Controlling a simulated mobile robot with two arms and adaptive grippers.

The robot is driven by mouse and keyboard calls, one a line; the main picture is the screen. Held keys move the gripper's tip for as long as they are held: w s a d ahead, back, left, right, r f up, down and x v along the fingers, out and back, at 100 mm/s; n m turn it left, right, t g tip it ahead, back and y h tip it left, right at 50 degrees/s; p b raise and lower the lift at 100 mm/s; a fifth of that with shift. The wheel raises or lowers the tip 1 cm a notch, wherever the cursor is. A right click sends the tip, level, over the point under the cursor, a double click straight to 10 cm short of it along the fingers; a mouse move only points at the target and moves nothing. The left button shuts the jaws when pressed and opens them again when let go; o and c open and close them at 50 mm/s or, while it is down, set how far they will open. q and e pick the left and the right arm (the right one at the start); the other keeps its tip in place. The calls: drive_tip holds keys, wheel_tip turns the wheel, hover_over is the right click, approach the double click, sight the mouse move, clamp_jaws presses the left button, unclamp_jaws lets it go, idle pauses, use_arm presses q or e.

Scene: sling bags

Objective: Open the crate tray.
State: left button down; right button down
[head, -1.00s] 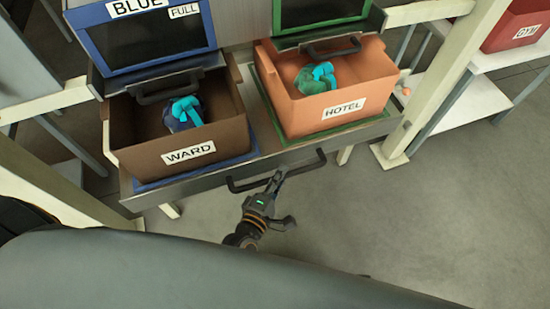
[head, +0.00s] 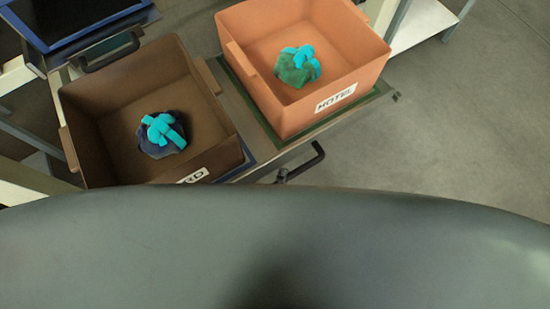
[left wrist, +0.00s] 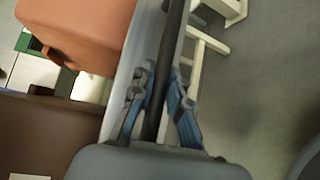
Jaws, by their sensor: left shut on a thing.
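The crate tray (head: 328,128) is pulled out toward me, with two crates on it. Its dark bar handle (head: 308,164) shows at the tray front in the head view, partly hidden behind my grey body. My left gripper (left wrist: 160,92) is shut around the handle bar (left wrist: 174,35) in the left wrist view, with a blue-padded finger on each side. In the head view, only a small part of that gripper shows at the handle. My right gripper is not in view.
A blue-framed panel (head: 75,25) is at upper left. Open grey floor (head: 470,130) lies to the right. A white shelf (head: 420,22) stands behind.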

use_arm(q)
drive_tip(key=shift+s+d, duration=0.15)
drive_tip(key=shift+s, duration=0.05)
drive_tip(key=c, duration=1.3)
unclamp_jaws()
drive_tip(key=shift+s, duration=0.1)
